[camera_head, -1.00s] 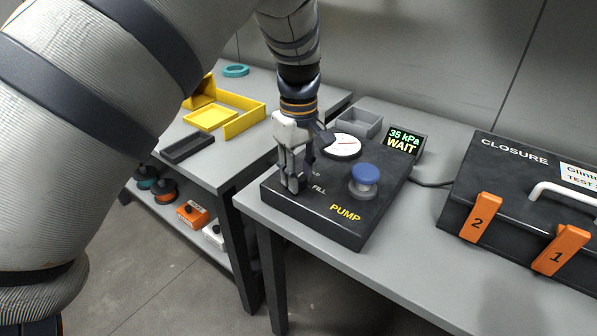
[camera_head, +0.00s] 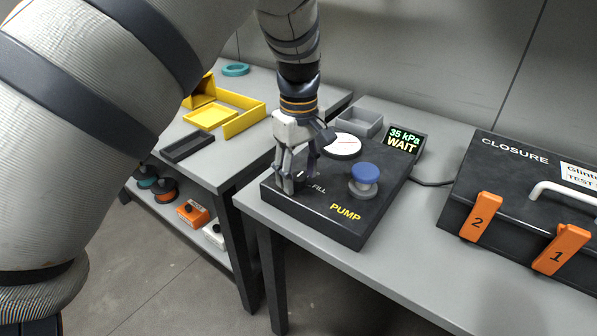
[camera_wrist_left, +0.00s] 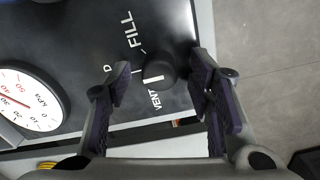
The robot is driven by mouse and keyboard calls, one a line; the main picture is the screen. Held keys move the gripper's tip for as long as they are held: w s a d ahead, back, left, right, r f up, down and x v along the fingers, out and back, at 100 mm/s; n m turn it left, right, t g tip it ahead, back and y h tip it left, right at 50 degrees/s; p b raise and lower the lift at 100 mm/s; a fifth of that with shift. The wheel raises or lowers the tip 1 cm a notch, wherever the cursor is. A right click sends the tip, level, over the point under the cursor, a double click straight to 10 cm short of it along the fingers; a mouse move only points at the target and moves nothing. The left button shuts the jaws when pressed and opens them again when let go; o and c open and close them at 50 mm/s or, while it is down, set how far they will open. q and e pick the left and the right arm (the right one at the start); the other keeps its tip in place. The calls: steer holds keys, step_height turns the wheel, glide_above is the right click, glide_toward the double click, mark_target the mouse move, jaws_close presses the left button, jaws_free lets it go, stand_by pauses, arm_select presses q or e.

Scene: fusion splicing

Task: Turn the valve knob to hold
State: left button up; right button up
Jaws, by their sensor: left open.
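The black valve knob (camera_wrist_left: 160,70) sits on the black pump box (camera_head: 345,228), with a white mark on its side nearest the VENT label. FILL and VENT labels and a "D" at the end of another label surround it in the left wrist view. My left gripper (camera_wrist_left: 162,78) is open, with one finger on each side of the knob and the knob apart from at least the left finger. In the head view my left gripper (camera_head: 298,183) points down over the box's left part and mostly hides the knob. My right gripper is not in view.
A blue button (camera_head: 365,174) stands right of the knob. A round gauge (camera_head: 343,146) and a display (camera_head: 404,141) reading "35 kPa WAIT" are behind. A black closure case (camera_head: 520,190) with orange latches is at right. A yellow tray (camera_head: 245,122) is on the left table.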

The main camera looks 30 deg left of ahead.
mark_target(298, 175)
arm_select(q)
step_height(298, 175, up, 12)
steer(key=shift+f, duration=0.2)
stand_by(0.4)
